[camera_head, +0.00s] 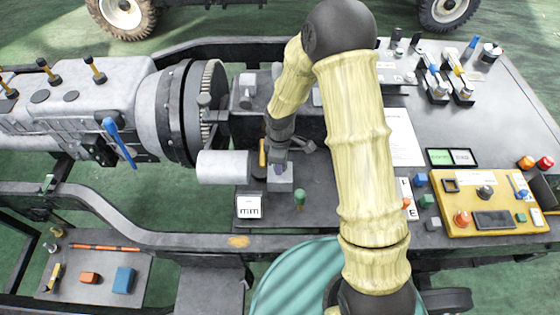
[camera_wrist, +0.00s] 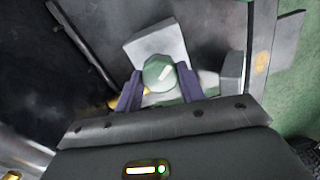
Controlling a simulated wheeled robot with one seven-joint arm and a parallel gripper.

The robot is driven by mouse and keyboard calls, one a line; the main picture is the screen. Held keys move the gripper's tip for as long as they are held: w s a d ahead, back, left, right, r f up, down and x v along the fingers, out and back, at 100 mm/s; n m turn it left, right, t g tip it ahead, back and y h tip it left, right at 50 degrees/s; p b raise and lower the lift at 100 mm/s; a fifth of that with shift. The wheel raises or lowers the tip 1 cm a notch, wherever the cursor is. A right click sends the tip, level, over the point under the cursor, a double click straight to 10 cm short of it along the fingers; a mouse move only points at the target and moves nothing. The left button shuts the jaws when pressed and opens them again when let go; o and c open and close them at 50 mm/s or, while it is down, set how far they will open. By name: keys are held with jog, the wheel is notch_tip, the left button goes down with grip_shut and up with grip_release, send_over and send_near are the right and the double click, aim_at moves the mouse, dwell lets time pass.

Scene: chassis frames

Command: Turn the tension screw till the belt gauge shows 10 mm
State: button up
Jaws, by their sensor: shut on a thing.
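A round green knob (camera_wrist: 158,73) with a white mark, which looks like the tension screw, sits on a light grey block (camera_wrist: 152,42) in the wrist view. My gripper (camera_wrist: 158,86) has its two purple fingers shut on the knob, one on each side. In the head view my gripper (camera_head: 279,169) points down at the small grey block (camera_head: 281,184), and the knob is hidden there. A white card or gauge (camera_head: 249,207) marked "mm" stands left of the block. It may be the belt gauge; I cannot read a number on it.
A small green-topped post (camera_head: 299,196) stands close to the right of the block. A grey cylinder (camera_head: 223,167) juts out on the left.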

jog(key=m, duration=0.5)
jog(key=shift+w, duration=0.1)
dwell(0.3)
jog(key=o, duration=1)
jog(key=shift+c, duration=0.2)
jog(key=shift+r, duration=0.1)
notch_tip(320, 180, up, 17)
jog(key=shift+r+b, duration=0.15)
jog(key=shift+b, duration=0.15)
